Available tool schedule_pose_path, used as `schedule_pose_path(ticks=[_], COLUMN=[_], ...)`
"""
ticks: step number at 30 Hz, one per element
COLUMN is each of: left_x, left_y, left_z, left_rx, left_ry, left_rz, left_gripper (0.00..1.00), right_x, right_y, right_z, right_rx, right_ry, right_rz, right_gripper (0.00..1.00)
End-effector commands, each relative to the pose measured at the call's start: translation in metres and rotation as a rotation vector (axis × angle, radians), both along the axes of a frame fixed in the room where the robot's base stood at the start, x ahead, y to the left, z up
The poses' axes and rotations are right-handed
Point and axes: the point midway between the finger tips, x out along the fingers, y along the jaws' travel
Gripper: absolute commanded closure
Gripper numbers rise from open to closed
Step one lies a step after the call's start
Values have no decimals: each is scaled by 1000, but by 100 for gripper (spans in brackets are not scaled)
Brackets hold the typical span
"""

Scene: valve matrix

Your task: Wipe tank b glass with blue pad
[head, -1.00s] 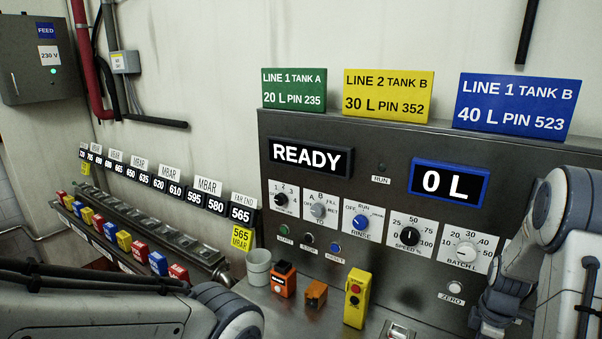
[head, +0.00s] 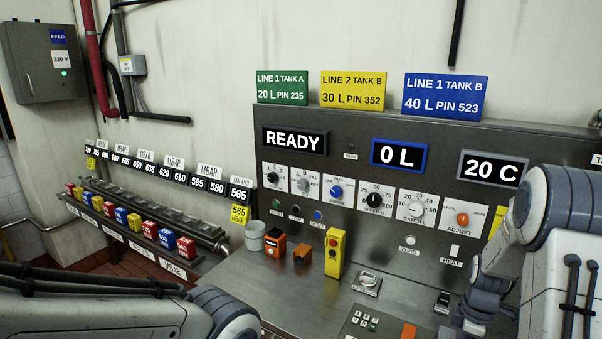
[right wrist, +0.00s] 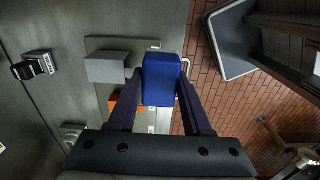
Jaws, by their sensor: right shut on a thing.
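My right gripper (right wrist: 161,76) is shut on a blue block-shaped pad (right wrist: 162,88) in the right wrist view. The pad sits between the two dark fingers, held over the edge of a grey surface with a brick-pattern floor beyond. In the head view my right arm comes in at the right, and the pad does not show there. My left arm shows at the lower left; its gripper is out of the frame. A yellow sign (head: 353,90) reads TANK B, and so does a blue sign (head: 445,95). I cannot make out any tank glass.
A steel console with dials stands in front, with a READY display (head: 295,140) and a 20 C display (head: 492,168). A grey cup (head: 255,236), an orange device (head: 275,243) and a yellow remote (head: 335,252) stand on its counter (head: 300,290). A valve rack is at left.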

Motion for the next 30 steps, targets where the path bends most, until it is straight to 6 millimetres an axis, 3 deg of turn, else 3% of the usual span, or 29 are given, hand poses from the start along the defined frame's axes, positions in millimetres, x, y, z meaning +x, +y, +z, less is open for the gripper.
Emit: schedule_pose_path(ticks=[14, 21, 30], left_x=[0, 0, 0], left_y=[0, 0, 0], left_z=[-6, -13, -21], left_rx=[0, 0, 0], left_ry=[0, 0, 0], left_rz=[0, -1, -1], left_gripper=[50, 50, 50], right_x=[5, 2, -16], right_y=[51, 104, 175], right_z=[-23, -45, -72], right_rx=[2, 2, 2], right_ry=[3, 3, 2], right_rz=[-242, -484, -862], right_gripper=[95, 95, 95])
